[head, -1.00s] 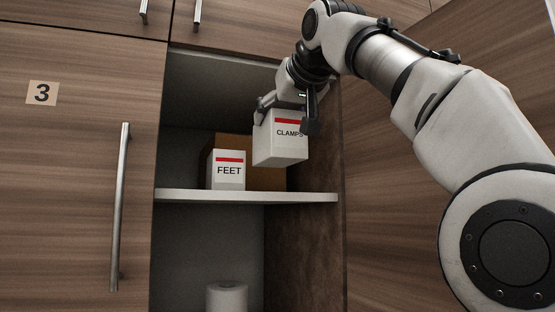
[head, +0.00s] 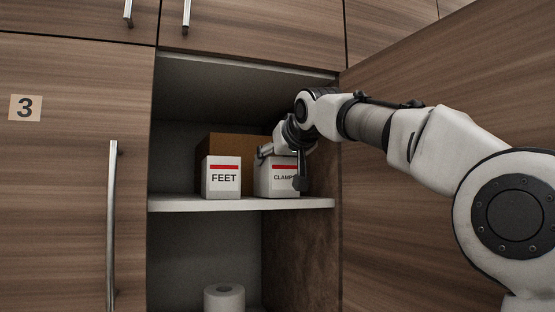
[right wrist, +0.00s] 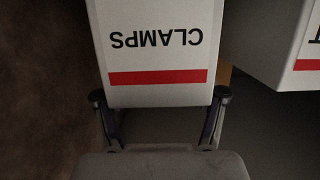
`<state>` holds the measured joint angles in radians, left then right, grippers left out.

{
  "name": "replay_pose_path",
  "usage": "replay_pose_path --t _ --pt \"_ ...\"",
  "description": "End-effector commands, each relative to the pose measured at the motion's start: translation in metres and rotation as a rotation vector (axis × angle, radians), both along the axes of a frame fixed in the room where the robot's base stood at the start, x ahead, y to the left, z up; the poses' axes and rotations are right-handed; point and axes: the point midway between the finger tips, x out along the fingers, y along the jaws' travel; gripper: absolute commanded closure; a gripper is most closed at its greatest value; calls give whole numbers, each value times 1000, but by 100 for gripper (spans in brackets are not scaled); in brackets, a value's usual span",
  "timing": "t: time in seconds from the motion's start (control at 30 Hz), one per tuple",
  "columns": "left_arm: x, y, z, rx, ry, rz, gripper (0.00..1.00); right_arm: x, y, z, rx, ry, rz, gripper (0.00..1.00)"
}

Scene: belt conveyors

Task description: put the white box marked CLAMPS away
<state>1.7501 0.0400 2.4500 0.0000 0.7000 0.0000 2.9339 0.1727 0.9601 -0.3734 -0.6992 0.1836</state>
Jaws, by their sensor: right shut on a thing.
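The white box marked CLAMPS (head: 274,181), with a red stripe, is upright at the shelf board (head: 240,204) inside the open cabinet, right of the FEET box. Whether its base touches the board is hard to tell. My right gripper (head: 282,157) is shut on its upper part, and one finger hides part of the label. In the right wrist view the CLAMPS box (right wrist: 155,45) appears upside down between the two fingers (right wrist: 160,98). My left gripper is not in view.
A white FEET box (head: 222,181) stands close on the left, with a gap between. A brown box (head: 240,146) is behind both. A white roll (head: 224,298) stands below. The cabinet's right wall (head: 300,250) is close to my arm. A closed door marked 3 (head: 60,180) is at left.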

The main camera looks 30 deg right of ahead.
Motion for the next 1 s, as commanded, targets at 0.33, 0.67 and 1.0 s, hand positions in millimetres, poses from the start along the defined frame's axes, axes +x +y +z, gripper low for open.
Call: replay_pose_path --t 0.33,0.67,1.0 --pt "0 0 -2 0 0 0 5 0 0 -2 0 1 0 5" --pt "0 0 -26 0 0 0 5 -16 3 -1 0 -4 -2 5" --pt "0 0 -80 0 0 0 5 -94 23 27 1 -4 -1 5"
